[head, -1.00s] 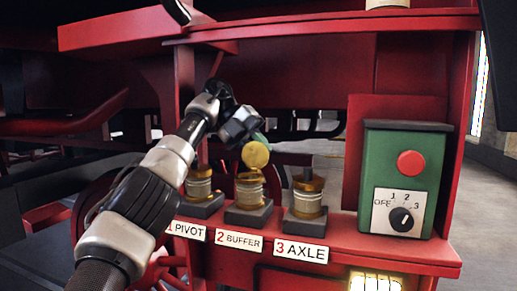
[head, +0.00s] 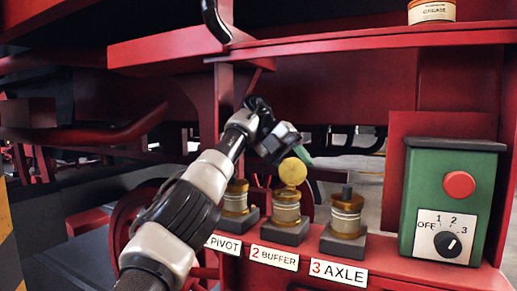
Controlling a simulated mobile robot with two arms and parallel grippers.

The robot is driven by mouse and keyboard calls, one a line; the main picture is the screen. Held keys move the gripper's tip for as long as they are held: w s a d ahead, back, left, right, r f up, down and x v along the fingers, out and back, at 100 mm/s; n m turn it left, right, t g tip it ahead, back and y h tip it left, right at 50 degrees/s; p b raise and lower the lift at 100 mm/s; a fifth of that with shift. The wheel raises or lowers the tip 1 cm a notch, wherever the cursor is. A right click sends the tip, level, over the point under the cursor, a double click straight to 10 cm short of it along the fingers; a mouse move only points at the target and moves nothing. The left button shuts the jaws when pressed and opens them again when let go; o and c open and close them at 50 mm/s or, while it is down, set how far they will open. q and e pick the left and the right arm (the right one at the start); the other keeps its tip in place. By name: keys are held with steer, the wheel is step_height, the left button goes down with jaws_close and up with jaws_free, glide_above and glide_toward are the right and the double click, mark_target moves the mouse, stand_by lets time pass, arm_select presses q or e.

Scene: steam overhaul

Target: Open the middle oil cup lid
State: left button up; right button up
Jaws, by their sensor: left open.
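The middle oil cup (head: 286,207), a brass and glass cup on a dark block, stands behind the label 2 BUFFER (head: 275,258). Its round brass lid (head: 292,172) stands upright above the cup, its flat face towards me, so the lid is raised. My left gripper (head: 303,156) is open, just above and behind the lid's top edge; I cannot tell if it touches. My left arm crosses from the lower left. My right gripper is not in view.
The pivot cup (head: 236,200) is partly hidden by my left arm. The axle cup (head: 346,214) has a dark knob on top. A green switch box (head: 418,185) with a red button and dial stands right. A grease tin (head: 432,11) sits on the upper shelf.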

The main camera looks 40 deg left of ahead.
arm_select(q)
steer(key=shift+s+t, duration=0.1)
steer(key=shift+t, duration=0.2)
